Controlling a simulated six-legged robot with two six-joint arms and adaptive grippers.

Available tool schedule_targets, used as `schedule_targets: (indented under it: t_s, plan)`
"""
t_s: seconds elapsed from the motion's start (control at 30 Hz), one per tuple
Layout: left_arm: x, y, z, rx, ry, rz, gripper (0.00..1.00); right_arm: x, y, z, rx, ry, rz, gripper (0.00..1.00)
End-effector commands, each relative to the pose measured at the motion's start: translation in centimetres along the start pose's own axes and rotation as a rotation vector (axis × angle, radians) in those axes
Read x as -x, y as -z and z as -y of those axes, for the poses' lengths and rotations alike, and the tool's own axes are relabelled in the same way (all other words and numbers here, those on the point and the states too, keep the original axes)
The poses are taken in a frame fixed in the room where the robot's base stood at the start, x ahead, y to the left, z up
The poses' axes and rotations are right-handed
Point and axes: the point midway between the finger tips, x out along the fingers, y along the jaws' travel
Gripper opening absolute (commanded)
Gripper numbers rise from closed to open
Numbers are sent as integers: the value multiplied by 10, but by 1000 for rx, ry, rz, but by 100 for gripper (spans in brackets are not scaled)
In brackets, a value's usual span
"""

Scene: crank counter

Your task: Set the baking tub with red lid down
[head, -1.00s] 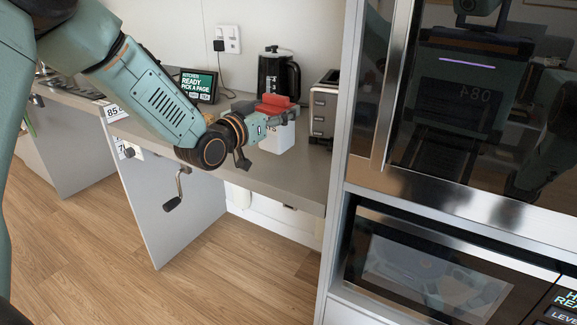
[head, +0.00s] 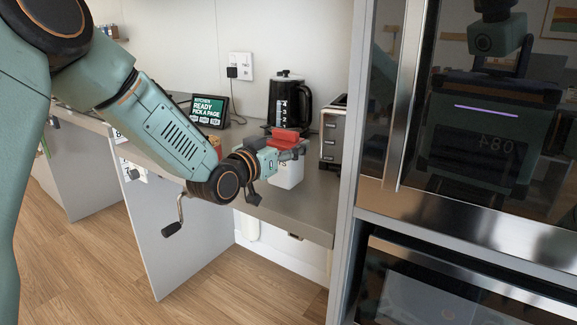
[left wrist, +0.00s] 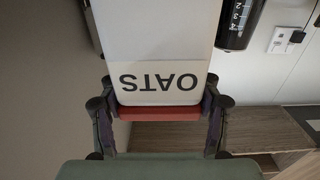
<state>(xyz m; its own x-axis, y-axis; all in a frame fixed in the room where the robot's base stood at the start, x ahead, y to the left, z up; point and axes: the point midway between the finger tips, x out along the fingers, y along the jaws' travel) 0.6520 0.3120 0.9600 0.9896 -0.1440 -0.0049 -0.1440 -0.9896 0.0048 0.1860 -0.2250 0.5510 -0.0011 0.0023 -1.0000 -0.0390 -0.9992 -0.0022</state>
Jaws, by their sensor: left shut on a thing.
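The white tub (head: 289,174) with a red lid (head: 286,135) is upright at the counter, right of the picture's middle in the head view. My left gripper (head: 281,147) is shut on it near the lid and hides part of its upper side. In the left wrist view the tub (left wrist: 158,40) appears upside down between the two fingers, with the red lid (left wrist: 160,114) at the bottom. Its label reads OATS. I cannot tell whether its base touches the counter (head: 312,205). My right gripper is not in view.
A black kettle (head: 290,103) stands behind the tub, and a toaster (head: 333,135) stands to its right. A lit display (head: 209,111) is at the back left. A crank handle (head: 174,227) sticks out below the counter. A tall oven cabinet (head: 348,225) borders the right.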

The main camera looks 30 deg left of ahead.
Motion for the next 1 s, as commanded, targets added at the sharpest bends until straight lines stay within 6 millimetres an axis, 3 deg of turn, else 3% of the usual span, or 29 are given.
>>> schedule_targets:
  t_s: [0.3, 0.73, 0.77, 1.0]
  plan:
    - [6, -34, 0, 1, -4, -1, 20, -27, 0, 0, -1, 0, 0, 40]
    - [8, -37, 0, 0, -5, -1, 20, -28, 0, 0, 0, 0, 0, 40]
    - [8, -38, -1, 0, -5, 1, 65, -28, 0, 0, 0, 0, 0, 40]
    - [8, -37, -1, 0, -5, 1, 86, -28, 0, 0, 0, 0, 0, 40]
